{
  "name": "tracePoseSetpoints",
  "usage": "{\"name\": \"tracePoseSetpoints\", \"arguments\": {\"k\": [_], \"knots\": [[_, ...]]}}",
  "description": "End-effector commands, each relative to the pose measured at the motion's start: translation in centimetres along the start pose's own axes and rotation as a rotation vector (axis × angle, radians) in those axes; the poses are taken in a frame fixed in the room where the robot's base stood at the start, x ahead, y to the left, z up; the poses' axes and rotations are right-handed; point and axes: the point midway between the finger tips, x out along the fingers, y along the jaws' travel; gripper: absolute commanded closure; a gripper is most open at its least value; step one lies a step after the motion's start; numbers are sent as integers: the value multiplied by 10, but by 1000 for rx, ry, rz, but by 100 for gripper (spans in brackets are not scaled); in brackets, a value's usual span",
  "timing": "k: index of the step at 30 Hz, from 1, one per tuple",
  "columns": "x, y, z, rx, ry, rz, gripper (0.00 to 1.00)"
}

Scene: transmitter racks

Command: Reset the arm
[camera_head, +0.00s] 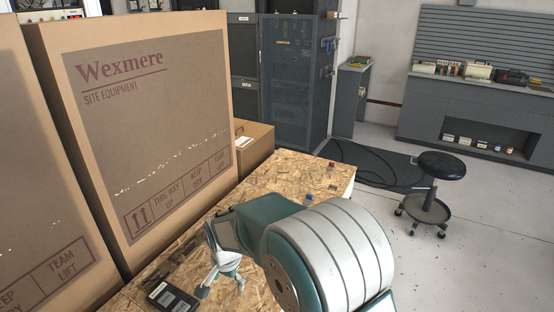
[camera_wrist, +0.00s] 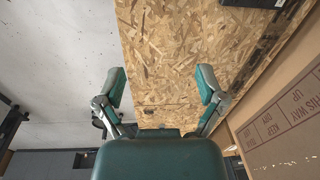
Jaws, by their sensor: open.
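My gripper (camera_head: 222,286) hangs over the chipboard top (camera_head: 285,178) in the head view, beside the tall boxes. In the wrist view my gripper (camera_wrist: 162,86) is open, its two teal-padded fingers spread wide. Nothing is between the fingers except bare chipboard behind them. A black flat device (camera_head: 172,298) lies on the chipboard just left of my gripper in the head view. Part of it shows at the top edge of the wrist view (camera_wrist: 252,3). My arm's large rounded link hides part of the chipboard.
A tall Wexmere carton (camera_head: 150,130) stands close on the left. A smaller carton (camera_head: 254,146) sits behind it. Small red items (camera_head: 331,166) lie near the chipboard's far edge. A stool (camera_head: 442,166) stands on open floor at right; racks (camera_head: 293,80) stand behind.

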Motion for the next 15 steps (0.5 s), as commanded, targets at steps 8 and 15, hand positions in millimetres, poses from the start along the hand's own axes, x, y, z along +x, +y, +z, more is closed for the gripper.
{"name": "tracePoseSetpoints", "arguments": {"k": [8,15], "knots": [[-95,73,-24,-83,76,-56,11],[-158,143,-21,-160,153,-81,11]]}}
